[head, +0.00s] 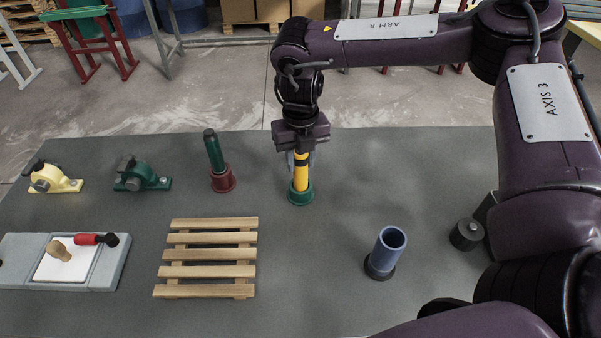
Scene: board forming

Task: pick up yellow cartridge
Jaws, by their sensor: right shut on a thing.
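The yellow cartridge (301,174) stands upright in a green round holder (300,194), with a dark band near its upper part. My right gripper (301,153) comes down from above and is shut on the upper part of the yellow cartridge. The cartridge's top is hidden by the gripper. My left gripper is not in view.
A dark green cartridge (214,150) stands in a red holder (223,180) to the left. A blue cup (388,248) stands at the right. A wooden slatted rack (208,254), a grey block with a white plate (63,264), and yellow (55,180) and green (142,178) clamps lie left.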

